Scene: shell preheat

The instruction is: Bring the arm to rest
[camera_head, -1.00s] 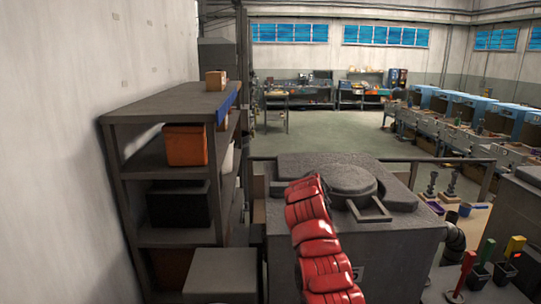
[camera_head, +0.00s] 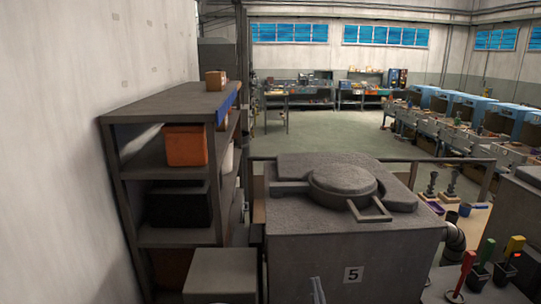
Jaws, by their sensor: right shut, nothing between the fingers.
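Only a small grey tip of my right gripper (camera_head: 317,291) shows, at the bottom edge of the head view. It is in front of the grey furnace block marked 5 (camera_head: 325,245). The gripper is shut with nothing in it. The rest of that arm is out of view. My left gripper is not in view. The furnace block has a round lid (camera_head: 343,179) with a handle on its top, and the lid lies flat.
A dark shelf rack (camera_head: 165,105) with an orange bin (camera_head: 186,145) stands at the left by the wall. A grey box (camera_head: 222,272) is left of the furnace. Colored-handled tools (camera_head: 464,275) stand at the lower right. Open floor (camera_head: 320,135) lies beyond.

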